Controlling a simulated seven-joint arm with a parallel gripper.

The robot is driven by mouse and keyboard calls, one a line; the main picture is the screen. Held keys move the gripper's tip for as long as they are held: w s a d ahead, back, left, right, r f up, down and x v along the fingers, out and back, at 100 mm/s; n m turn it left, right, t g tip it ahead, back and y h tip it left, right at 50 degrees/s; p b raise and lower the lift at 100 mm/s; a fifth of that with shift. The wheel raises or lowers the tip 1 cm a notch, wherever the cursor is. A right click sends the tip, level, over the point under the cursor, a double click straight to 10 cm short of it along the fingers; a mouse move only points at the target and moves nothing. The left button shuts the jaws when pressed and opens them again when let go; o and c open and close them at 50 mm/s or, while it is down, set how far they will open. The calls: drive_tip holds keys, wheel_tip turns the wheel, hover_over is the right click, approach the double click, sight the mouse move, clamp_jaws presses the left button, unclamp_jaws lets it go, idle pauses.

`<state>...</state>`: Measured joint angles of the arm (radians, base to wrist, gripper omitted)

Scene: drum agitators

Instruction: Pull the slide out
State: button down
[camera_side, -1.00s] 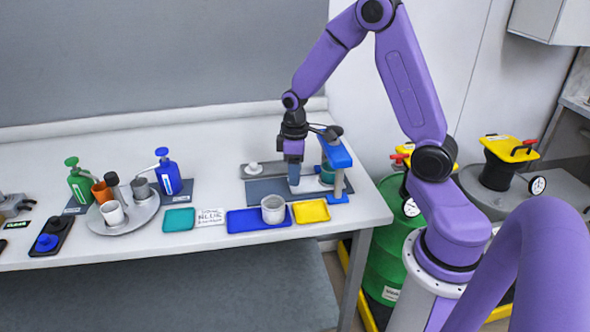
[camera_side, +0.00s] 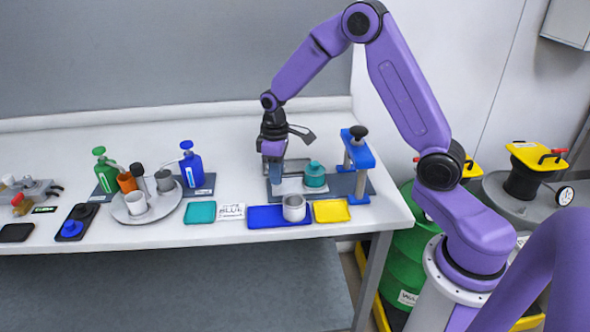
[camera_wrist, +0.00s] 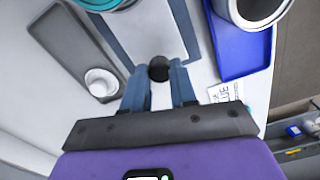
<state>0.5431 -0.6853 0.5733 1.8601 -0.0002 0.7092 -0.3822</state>
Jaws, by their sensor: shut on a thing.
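The slide (camera_side: 291,187) is a pale flat plate on a dark base, carrying a green round pot (camera_side: 314,174). It extends left of the blue press frame (camera_side: 361,156), with the pot outside the frame. In the wrist view the plate (camera_wrist: 150,32) runs away from my gripper, and the pot (camera_wrist: 101,3) shows at the top edge. My gripper (camera_wrist: 160,74) is shut on the slide's dark round knob (camera_wrist: 158,68), at the plate's near end. In the side view my gripper (camera_side: 275,182) is low over the base and hides the knob.
A grey tray (camera_wrist: 62,34) with a white round piece (camera_wrist: 101,82) lies on one side. A blue tray (camera_side: 262,217) with a grey cup (camera_side: 294,207) and a yellow tray (camera_side: 331,211) lie in front. A round tray with cups (camera_side: 147,205) stands farther left.

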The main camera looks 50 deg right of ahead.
drive_tip(key=shift+w+a, duration=0.3)
drive_tip(key=c, duration=0.9)
unclamp_jaws()
drive_tip(key=shift+a, duration=0.1)
drive_tip(key=shift+r, duration=0.15)
wheel_tip(320, 180, up, 17)
drive_tip(key=shift+r, duration=0.1)
